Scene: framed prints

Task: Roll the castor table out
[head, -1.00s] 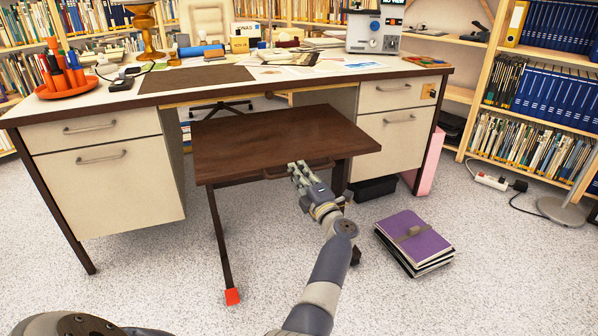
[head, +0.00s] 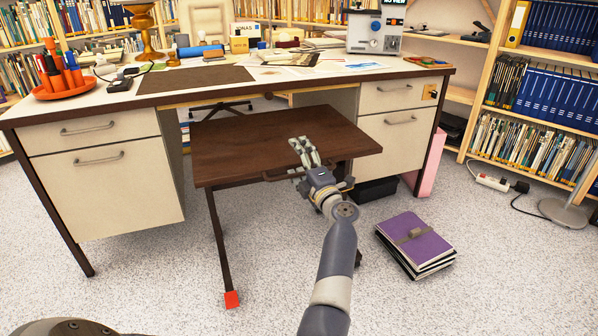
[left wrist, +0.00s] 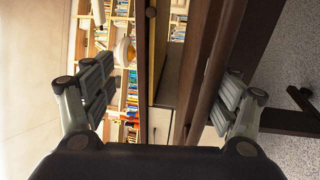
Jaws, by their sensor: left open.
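The castor table (head: 245,145) is a low dark brown table with a slanting front leg that ends in a red foot (head: 232,299). It stands partly under the desk, with a dark handle bar (head: 275,177) along its front edge. My left gripper (head: 298,160) is open at that front edge, by the handle. One finger shows above the top and the other lower, near the handle. In the left wrist view the gripper's fingers (left wrist: 165,95) are wide apart, with brown table parts (left wrist: 205,65) near the right finger. Whether they touch is unclear. My right gripper is not in view.
The desk (head: 105,190) stands behind and around the table, with drawer units on both sides. A black bin (head: 375,190) sits under the desk. The carpet in front is largely clear.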

